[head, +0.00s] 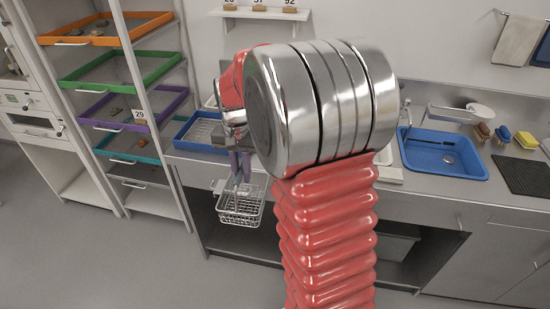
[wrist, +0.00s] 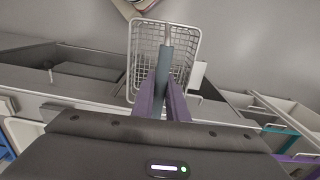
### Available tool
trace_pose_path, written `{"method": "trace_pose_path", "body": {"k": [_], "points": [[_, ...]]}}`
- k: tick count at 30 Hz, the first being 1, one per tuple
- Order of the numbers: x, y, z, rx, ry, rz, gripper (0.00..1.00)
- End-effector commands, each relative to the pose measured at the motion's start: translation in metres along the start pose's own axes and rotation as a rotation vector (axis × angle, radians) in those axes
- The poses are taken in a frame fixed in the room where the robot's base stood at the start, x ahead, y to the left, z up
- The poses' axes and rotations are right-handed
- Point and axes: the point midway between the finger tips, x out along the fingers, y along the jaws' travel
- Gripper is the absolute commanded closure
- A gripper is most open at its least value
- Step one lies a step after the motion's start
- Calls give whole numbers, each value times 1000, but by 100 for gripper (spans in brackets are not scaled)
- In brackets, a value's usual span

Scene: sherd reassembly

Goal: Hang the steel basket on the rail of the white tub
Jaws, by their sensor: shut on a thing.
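The steel basket (head: 241,205) is a wire-mesh basket hanging below my gripper (head: 241,172) in front of the counter edge. In the wrist view the basket (wrist: 186,42) lies beyond the purple fingers of my gripper (wrist: 163,88). The fingers are shut on a grey-blue bar of the basket. The basket looks nearly level in the head view and clear of the floor. A white edge (head: 388,167) shows just right of my arm on the counter, possibly part of the white tub. My arm hides most of that area, and I cannot make out the rail.
A blue tray (head: 186,138) stands on the counter's left end. A blue basin (head: 442,168) is set in the counter on the right, with sponges and brushes beside it. A rack with coloured drawers (head: 122,68) stands at left. The floor (head: 120,260) in front is clear.

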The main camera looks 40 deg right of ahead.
Motion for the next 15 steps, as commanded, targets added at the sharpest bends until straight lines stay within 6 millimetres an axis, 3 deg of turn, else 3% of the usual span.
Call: {"method": "trace_pose_path", "body": {"k": [1,9,15], "points": [[8,-19,8,-92,-2,1,100],[45,-106,41,-579,-2,1,100],[59,-140,54,-781,-1,0,100]]}}
